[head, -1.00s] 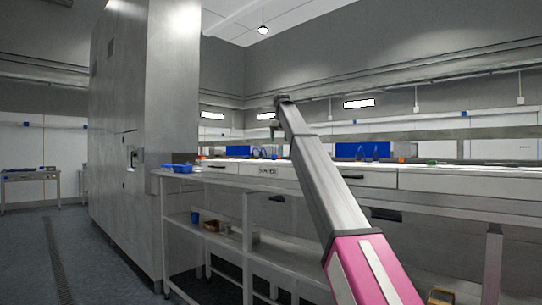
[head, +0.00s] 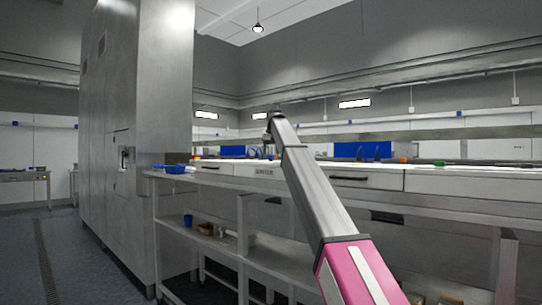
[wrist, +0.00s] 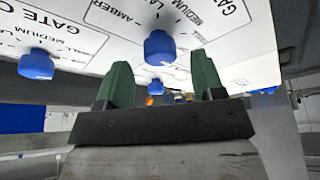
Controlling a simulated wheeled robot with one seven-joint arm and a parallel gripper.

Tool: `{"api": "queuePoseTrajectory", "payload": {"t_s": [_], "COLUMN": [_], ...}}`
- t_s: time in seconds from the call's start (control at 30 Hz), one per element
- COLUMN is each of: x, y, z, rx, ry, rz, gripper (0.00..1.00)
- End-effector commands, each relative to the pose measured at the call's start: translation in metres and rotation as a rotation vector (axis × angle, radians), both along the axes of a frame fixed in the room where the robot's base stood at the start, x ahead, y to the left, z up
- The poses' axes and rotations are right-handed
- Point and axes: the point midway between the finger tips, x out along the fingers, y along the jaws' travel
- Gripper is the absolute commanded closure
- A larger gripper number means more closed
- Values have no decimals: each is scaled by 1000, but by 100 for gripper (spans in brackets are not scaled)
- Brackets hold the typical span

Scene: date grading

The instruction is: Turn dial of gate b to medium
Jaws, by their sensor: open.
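In the wrist view, a white panel with black print fills the top. A blue dial (wrist: 160,47) stands just beyond my gripper (wrist: 160,68), in line with the gap between its two green fingers. The fingers are apart, with nothing seen held between them. Printing near this dial reads MEDIUM and AMBER; its GATE letter is cut off, so I cannot tell which gate it is. A second blue dial (wrist: 36,65) is at the left, under a partly cut GATE label. Another small blue piece (wrist: 157,86) shows lower between the fingers. In the head view my gripper is small and unclear.
A long steel bench (head: 400,218) runs along the right, with drawers and a lower shelf. A blue tray (head: 174,169) sits at its left end. A tall steel cabinet (head: 135,90) stands at the left. The floor (head: 75,260) beside it is clear.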

Motion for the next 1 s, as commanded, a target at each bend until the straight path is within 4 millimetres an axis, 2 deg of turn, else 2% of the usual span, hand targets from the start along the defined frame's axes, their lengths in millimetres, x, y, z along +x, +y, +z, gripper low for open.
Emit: {"api": "queuePoseTrajectory", "payload": {"t_s": [0.1, 0.2, 0.43, 0.47, 0.6, 1.0], "x": [5, 7, 8, 8, 8, 8], "y": [2, 2, 2, 2, 2, 2], "z": [-13, -19, -20, -20, -19, -19], "rx": [0, 0, 0, 0, 0, 1], "ry": [0, 0, 0, 0, 0, 0], "rz": [0, 0, 0, 0, 0, 46], "gripper": [38, 38, 38, 41, 87, 87]}}
